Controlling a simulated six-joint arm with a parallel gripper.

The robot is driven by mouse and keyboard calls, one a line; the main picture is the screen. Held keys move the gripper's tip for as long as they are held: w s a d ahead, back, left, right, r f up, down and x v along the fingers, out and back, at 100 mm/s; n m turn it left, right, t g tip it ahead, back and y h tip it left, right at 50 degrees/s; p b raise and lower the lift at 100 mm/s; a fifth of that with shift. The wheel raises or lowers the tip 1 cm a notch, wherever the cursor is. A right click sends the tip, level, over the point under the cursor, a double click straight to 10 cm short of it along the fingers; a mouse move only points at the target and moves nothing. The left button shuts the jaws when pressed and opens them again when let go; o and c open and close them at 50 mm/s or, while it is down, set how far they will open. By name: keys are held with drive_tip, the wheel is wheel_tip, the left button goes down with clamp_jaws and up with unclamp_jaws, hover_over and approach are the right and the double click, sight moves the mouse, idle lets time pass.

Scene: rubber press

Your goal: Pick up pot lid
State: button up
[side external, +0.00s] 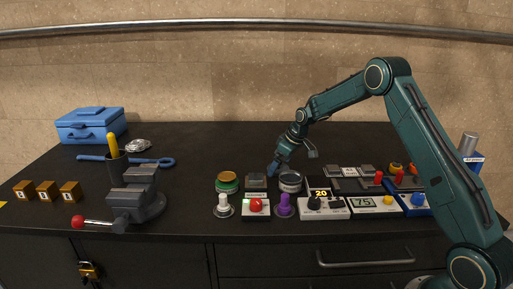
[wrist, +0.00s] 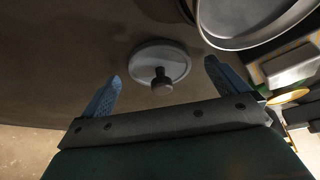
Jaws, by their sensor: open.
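The pot lid (wrist: 175,57) is a round grey disc with a dark knob, lying on the dark bench in the wrist view. My gripper (wrist: 163,71) is open, its two blue fingers apart on the left and right of the lid's knob in the picture. Nothing is between the fingers that I can see them touching. The pot (wrist: 238,44), a round metal rim, shows at the upper right. In the side external view my gripper (side external: 273,170) is low over the bench, just left of and behind the pot (side external: 290,183). I cannot make out the lid in that view.
A green tin (side external: 228,184) and a red button box (side external: 256,207) stand left of the pot. A purple joystick (side external: 285,206) and control boxes (side external: 323,208) line the front. A vise (side external: 134,196) and blue toolbox (side external: 90,125) are farther left. The bench behind is clear.

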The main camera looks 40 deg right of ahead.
sight(282, 169)
drive_tip(key=shift+f, duration=0.1)
idle(0.4)
drive_tip(key=c, duration=1.1)
drive_tip(key=shift+o, duration=0.2)
wheel_tip(282, 169, up, 20)
idle(0.6)
drive_tip(key=s+a+f+n+g+y, duration=0.3)
drive_tip(key=s+f+n, duration=0.5)
drive_tip(key=n, duration=0.5)
drive_tip(key=shift+s+a+f+n+g+y, duration=0.3)
drive_tip(key=shift+a+f+y, duration=0.1)
drive_tip(key=shift+a, duration=0.35)
